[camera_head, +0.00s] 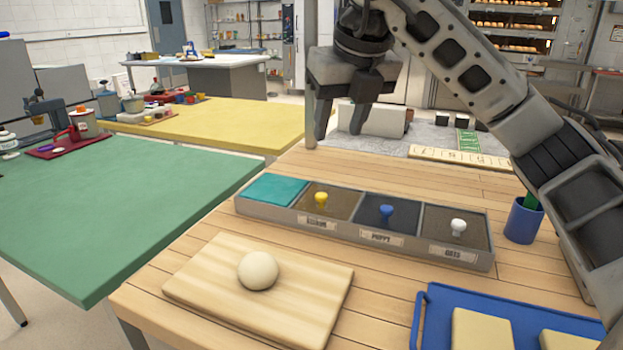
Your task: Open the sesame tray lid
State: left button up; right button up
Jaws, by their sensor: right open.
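A grey topping box (365,239) stands on the wooden table with labelled compartments in a row. The sesame tray lid (341,203), dark brown with a yellow knob (321,198), lies flat and shut over its compartment. Its label is small and reads roughly "SESAME". My right gripper (342,125) hangs above and beyond the box, fingers pointing down, open and empty, apart from the yellow knob. My left gripper is not in view.
Shut poppy (408,218) and oats (474,232) lids have blue and white knobs. A teal square (272,190) fills the box's left end. A dough ball (258,270) sits on a board (200,285). A blue cup (523,222) and blue tray (419,325) stand right.

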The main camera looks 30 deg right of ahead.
aim_at(322, 195)
jog(key=x, duration=1.4)
jog(key=shift+s+a+f+b, duration=0.1)
jog(key=shift+s+f+b, duration=0.15)
jog(key=shift+f+b, duration=0.05)
jog(key=shift+r, duration=0.1)
grip_shut()
